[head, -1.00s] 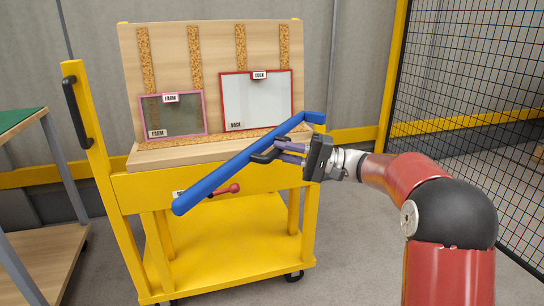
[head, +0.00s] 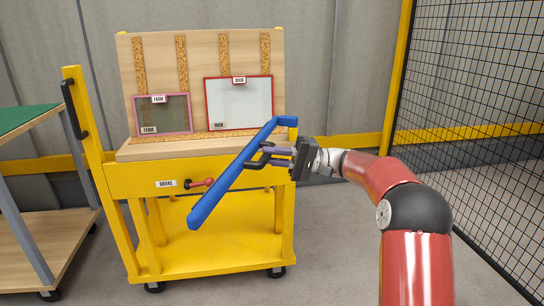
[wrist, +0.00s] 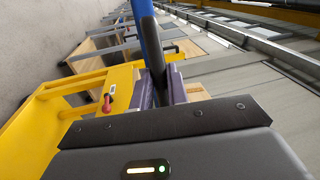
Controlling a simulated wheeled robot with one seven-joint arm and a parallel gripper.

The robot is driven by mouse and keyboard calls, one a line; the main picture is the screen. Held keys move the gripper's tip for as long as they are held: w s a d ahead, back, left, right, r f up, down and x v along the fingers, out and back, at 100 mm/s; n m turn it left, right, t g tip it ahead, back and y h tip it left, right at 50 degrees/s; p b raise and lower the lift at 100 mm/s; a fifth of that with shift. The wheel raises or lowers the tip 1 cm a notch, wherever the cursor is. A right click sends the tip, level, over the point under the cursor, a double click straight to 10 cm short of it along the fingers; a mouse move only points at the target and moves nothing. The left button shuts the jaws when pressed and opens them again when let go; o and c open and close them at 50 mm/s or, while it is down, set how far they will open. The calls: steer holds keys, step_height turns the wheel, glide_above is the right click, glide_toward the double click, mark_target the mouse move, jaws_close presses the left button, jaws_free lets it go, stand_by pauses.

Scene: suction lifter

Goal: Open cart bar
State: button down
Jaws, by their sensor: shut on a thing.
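The cart bar (head: 232,179) is a blue bar hinged at the right end of the yellow cart (head: 190,182). It stands swung out from the cart, its free end toward me at lower left. My gripper (head: 272,155) is shut on the black handle of the bar, near the hinge end. In the wrist view the blue bar (wrist: 149,40) rises at top centre, and the dark handle (wrist: 181,65) sits between the fingers. The fingers partly hide the handle.
The cart carries a pink-framed panel (head: 172,117) and a red-framed panel (head: 250,108) against a wooden back. A red brake lever (head: 200,183) is on its front. A green-topped table (head: 22,118) stands at left, a mesh fence (head: 470,130) at right. Grey floor is free in front.

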steer(key=c, duration=1.4)
jaws_free()
steer(key=shift+o, duration=0.2)
steer(key=v, duration=0.8)
